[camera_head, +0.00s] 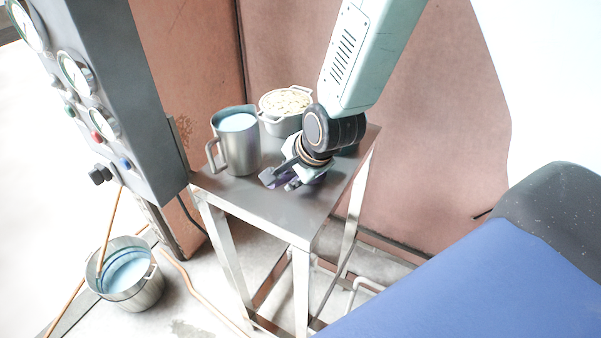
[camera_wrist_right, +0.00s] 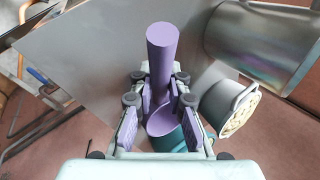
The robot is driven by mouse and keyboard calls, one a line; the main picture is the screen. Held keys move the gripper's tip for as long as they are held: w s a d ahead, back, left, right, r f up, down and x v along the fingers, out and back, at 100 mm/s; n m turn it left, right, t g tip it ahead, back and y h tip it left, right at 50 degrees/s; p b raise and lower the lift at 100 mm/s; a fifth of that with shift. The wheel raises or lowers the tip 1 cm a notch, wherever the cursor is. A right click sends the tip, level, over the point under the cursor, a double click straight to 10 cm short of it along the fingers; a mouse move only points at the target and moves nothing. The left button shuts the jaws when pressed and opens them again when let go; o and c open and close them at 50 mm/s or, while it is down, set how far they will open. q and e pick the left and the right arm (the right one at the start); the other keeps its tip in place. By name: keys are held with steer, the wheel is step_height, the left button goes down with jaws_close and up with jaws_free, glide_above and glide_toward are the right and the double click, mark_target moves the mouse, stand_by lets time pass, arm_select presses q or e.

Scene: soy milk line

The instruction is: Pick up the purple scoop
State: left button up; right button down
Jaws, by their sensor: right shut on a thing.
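The purple scoop (camera_wrist_right: 163,62) shows in the right wrist view, with its thick round handle pointing up the picture and its bowl between my fingers. My right gripper (camera_wrist_right: 158,125) is shut on the scoop. In the head view my right gripper (camera_head: 283,180) is low over the metal table (camera_head: 270,208), and a little purple shows by its fingers. Most of the scoop is hidden there by the gripper. I cannot tell whether the scoop touches the table. My left gripper is in neither view.
A metal jug of pale liquid (camera_head: 235,150) stands left of the gripper. A pot of beans (camera_head: 285,108) stands behind. A teal thing (camera_wrist_right: 170,144) lies under the scoop. A bucket (camera_head: 140,291) is on the floor. A gauge panel (camera_head: 128,90) rises at left.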

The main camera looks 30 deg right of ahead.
mark_target(289, 174)
steer(key=shift+w+a+r, duration=0.1)
steer(key=shift+r, duration=0.1)
steer(key=r, duration=0.4)
steer(key=shift+w+a, duration=0.15)
steer(key=shift+w, duration=0.05)
steer(key=r, duration=0.1)
steer(key=r+p, duration=0.1)
steer(key=r, duration=0.1)
steer(key=r+p, duration=0.1)
steer(key=shift+s+r, duration=0.35)
steer(key=shift+d+r, duration=0.2)
steer(key=shift+r, duration=0.3)
steer(key=shift+w+a, duration=0.15)
steer(key=shift+w, duration=0.05)
